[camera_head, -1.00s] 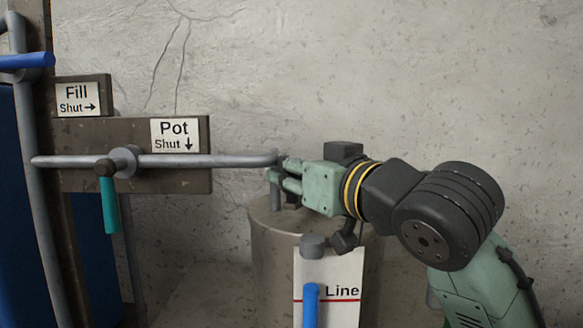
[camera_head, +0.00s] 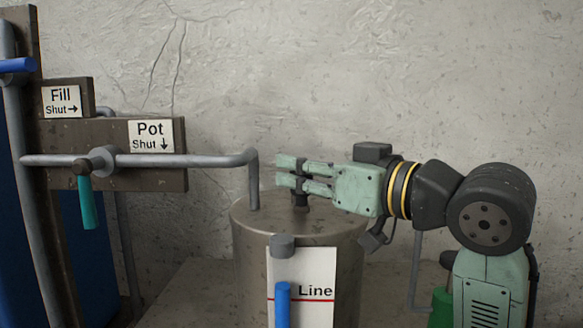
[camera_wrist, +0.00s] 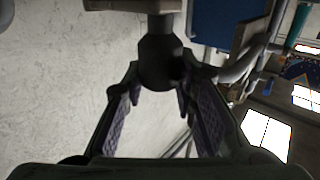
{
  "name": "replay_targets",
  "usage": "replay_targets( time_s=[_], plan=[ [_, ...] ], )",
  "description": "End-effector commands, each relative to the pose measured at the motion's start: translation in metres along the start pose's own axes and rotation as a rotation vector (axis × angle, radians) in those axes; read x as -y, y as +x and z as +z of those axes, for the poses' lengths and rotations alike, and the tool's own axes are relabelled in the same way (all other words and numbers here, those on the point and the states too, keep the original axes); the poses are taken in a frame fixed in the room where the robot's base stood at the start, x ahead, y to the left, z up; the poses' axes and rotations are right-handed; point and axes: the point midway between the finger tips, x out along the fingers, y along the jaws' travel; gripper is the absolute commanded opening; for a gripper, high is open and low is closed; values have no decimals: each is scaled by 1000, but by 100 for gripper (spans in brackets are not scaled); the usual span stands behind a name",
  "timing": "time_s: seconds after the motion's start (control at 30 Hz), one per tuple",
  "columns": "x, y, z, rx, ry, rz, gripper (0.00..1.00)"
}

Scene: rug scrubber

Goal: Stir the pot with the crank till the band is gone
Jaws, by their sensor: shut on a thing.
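The pot (camera_head: 250,250) is a grey metal cylinder with a flat top, below the bent end of a pipe. My gripper (camera_head: 284,172) is over the pot's top, just right of that pipe end, reaching in from the right. In the wrist view its fingers (camera_wrist: 160,88) close around a dark rounded knob (camera_wrist: 158,55) on a short grey stem, which I take for the crank's handle. A dark stub (camera_head: 300,198) shows beneath the fingers in the head view. The crank's arm is mostly hidden. I cannot make out the band.
A grey pipe (camera_head: 200,160) with a teal valve lever (camera_head: 88,203) runs to the pot beside the "Pot" sign (camera_head: 150,135). A "Fill" sign (camera_head: 61,101) hangs above left. A "Line" plate (camera_head: 315,262) with a blue upright bar (camera_head: 283,303) stands before the pot.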

Motion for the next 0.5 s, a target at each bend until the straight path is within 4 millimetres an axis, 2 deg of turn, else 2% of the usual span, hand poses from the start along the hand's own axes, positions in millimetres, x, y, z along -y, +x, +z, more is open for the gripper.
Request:
replay_targets(
  time_s=[0.03,0.5],
  plan=[
    [-6,-3,-1,-2,2,10,0],
    [-33,-18,0,-1,2,13,0]
  ],
)
